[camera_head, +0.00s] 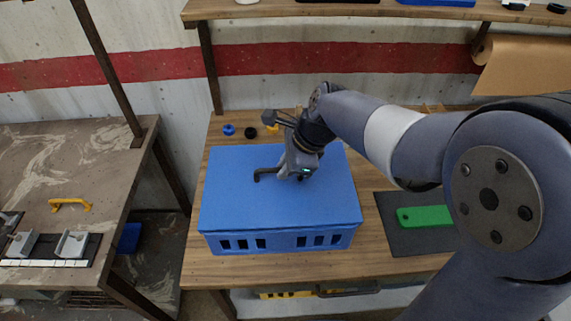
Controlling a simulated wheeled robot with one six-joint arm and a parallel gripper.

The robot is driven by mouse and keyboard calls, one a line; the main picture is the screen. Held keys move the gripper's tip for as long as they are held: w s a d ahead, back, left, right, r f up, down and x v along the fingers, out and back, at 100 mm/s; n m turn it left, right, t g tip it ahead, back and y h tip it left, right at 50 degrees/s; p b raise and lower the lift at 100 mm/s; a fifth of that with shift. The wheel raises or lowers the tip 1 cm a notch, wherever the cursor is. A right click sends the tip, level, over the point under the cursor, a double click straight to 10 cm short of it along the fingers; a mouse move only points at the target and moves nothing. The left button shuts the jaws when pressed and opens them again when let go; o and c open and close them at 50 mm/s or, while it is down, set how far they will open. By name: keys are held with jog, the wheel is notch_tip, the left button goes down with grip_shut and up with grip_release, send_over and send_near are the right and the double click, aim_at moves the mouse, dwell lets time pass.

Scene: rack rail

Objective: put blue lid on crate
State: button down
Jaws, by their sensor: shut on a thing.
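The blue lid (278,209) is a flat panel with a dark handle (265,174) near its middle. It lies over the blue crate (283,242), whose slotted front wall shows below the lid's front edge. The lid looks roughly level and lined up with the crate; I cannot tell whether it is fully seated. My gripper (283,176) is shut on the lid's handle from above. The gripper and wrist hide part of the handle and the lid's back right area.
A dark mat (400,243) with a green piece (425,216) lies right of the crate. Small blue (229,130) and black (250,133) knobs stand behind it. A shelf (270,9) runs above the bench. A separate table (70,165) stands left across a gap.

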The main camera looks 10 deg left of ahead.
jog(key=shift+f, duration=0.55)
dwell(0.5)
dwell(0.4)
jog(key=c, duration=1.4)
grip_release()
jog(key=v, duration=1.1)
jog(key=shift+f, duration=0.2)
jog(key=x, duration=1.1)
jog(key=shift+r, duration=0.65)
